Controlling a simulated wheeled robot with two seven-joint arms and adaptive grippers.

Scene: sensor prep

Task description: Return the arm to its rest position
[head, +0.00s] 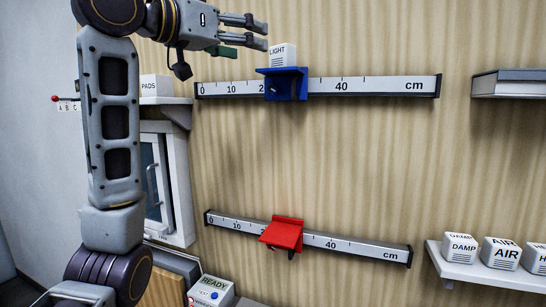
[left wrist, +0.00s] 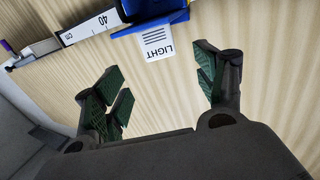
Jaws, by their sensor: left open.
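My left arm (head: 115,140) rises from the bottom left of the head view and bends right at the top. The white block marked LIGHT (head: 283,55) sits on the blue carriage (head: 288,84) of the upper rail, just beyond and below the fingertips. The block also shows beyond the fingers in the left wrist view (left wrist: 157,42). My right gripper is not in view.
The upper rail (head: 390,87) and lower rail (head: 350,246) are on the wood wall; the lower has a red carriage (head: 282,233). A shelf (head: 488,272) with labelled sensor blocks is at lower right. A READY box (head: 211,292) stands below. A window (head: 160,180) is behind my arm.

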